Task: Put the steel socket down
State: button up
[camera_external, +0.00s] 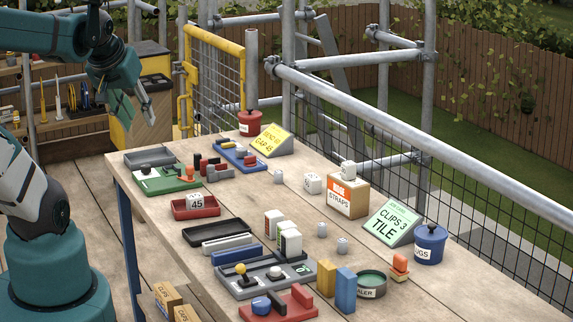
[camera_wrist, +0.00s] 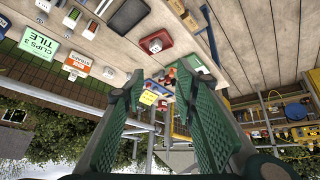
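My gripper (camera_external: 136,104) hangs in the air above the far left end of the workbench, well clear of its top. In the wrist view its two green fingers stand wide apart, with nothing held between them (camera_wrist: 157,82). I cannot clearly make out a steel socket. Small grey pieces stand on the bench: one near the far middle (camera_external: 278,177) and two near the centre right (camera_external: 322,230). A round pale piece (camera_external: 276,272) sits in a dark grey tray (camera_external: 238,288); I cannot tell whether any of these is the socket.
Scaffold rails run along the right. Bare wood lies between the groups.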

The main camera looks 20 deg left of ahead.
jog(key=shift+s+a+f+m, duration=0.15)
jog(key=shift+s+a+m, duration=0.15)
jog(key=shift+s+a, duration=0.35)
jog(key=shift+o, duration=0.6)
dwell(0.7)
jog(key=shift+w, duration=0.1)
